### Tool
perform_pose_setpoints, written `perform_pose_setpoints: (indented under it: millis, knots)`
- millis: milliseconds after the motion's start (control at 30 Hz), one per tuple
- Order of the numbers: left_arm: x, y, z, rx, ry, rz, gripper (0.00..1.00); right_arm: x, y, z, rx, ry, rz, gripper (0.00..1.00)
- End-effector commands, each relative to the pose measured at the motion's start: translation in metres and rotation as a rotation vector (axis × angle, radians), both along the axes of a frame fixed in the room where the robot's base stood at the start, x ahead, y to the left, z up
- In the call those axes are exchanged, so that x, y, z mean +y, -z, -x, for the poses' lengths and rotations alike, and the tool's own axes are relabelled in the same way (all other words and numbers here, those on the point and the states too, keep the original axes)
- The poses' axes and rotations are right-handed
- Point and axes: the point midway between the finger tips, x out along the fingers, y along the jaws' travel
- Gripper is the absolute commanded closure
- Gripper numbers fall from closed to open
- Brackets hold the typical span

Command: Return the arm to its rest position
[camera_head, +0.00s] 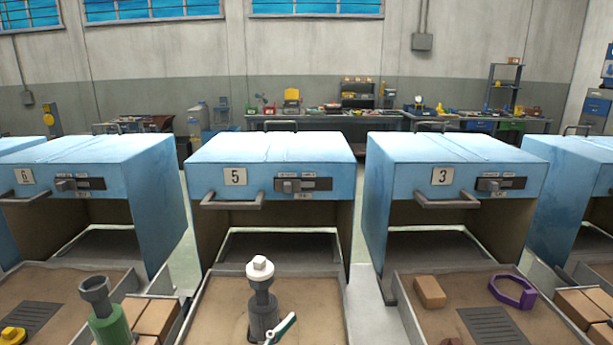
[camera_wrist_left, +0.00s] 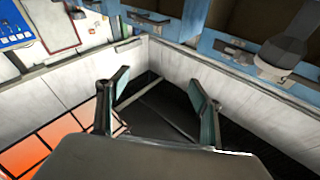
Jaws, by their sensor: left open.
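My left gripper (camera_wrist_left: 158,80) shows in the left wrist view. Its two fingers, with teal inner pads, stand well apart, and nothing is between them. Beyond them is a corner of pale low walls over a dark floor. I cannot make out my left gripper in the head view; a small teal and white piece (camera_head: 280,329) at the bottom centre is too cut off to identify. My right gripper is in neither view.
Open blue boxes numbered 6 (camera_head: 105,165), 5 (camera_head: 270,150) and 3 (camera_head: 450,150) stand in a row with sandy trays before them. A grey fitting with a white cap (camera_head: 262,305), a green fitting (camera_head: 108,325) and a purple ring (camera_head: 512,292) stand or lie there.

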Motion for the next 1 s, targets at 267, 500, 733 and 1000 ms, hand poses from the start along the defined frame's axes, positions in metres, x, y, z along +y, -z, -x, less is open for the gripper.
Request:
perform_pose_setpoints:
  millis: [267,500,733,1000]
  knots:
    - [0.110,0.155,0.047,0.401,-0.311,-0.159,0.34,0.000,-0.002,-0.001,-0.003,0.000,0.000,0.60]
    - [0.178,0.249,0.127,0.677,-0.424,-0.314,0.34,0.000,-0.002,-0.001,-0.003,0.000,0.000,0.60]
    - [0.202,0.279,0.166,0.783,-0.446,-0.380,0.34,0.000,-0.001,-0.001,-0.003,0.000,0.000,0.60]
    - [0.203,0.280,0.167,0.787,-0.447,-0.384,0.34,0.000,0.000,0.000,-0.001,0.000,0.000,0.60]
